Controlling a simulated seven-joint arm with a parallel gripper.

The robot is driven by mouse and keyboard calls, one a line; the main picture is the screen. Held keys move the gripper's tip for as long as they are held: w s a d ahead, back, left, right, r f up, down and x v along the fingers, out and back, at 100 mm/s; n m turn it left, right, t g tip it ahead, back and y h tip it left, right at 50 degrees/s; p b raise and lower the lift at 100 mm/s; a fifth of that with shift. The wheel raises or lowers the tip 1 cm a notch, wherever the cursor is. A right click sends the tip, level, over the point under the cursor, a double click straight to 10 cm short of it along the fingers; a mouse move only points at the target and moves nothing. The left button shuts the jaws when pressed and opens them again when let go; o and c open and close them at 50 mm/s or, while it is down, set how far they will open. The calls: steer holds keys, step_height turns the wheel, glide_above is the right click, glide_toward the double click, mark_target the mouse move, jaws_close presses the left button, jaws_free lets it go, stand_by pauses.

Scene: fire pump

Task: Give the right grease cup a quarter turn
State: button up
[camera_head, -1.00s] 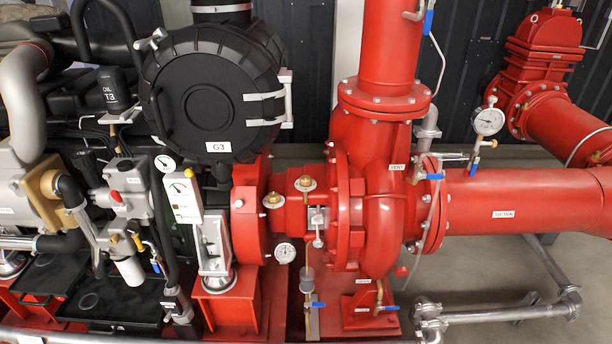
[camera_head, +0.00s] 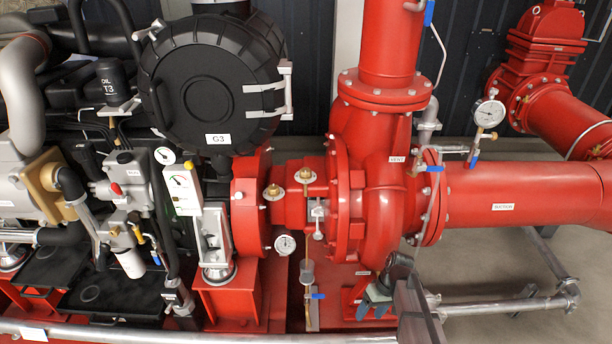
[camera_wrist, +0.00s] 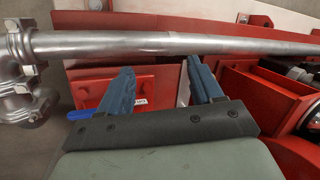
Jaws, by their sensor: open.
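The right grease cup (camera_head: 305,176) is a small brass fitting on a pale round base, on top of the red bearing housing. The left grease cup (camera_head: 273,191) is a similar brass fitting just to its left. My gripper (camera_head: 373,306) is low at the foot of the red pump, below and to the right of both cups and well apart from them. In the wrist view my gripper (camera_wrist: 160,82) shows two blue fingers spread apart with nothing held between them. Neither grease cup can be made out in the wrist view.
A steel pipe (camera_wrist: 180,43) crosses the wrist view just beyond my fingers. The red pump casing (camera_head: 380,215) stands above my gripper. A dial gauge (camera_head: 285,244) and a thin vertical rod with a blue-handled valve (camera_head: 317,296) stand below the cups.

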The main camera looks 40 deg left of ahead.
steer(key=s+a+r+n, duration=0.3)
steer(key=a+r, duration=0.6)
steer(key=a, duration=0.3)
steer(key=s+a+r+n, duration=0.3)
steer(key=a+r, duration=0.6)
steer(key=a, duration=0.2)
step_height(320, 180, up, 22)
steer(key=n+t, duration=0.4)
steer(key=n, duration=0.5)
glide_above(306, 170)
steer(key=shift+d+f+h, duration=0.15)
steer(key=shift+d+h, duration=0.15)
steer(key=shift+h, duration=0.1)
steer(key=shift+a+r, duration=0.35)
steer(key=shift+f, duration=3.75)
steer(key=c, duration=1.1)
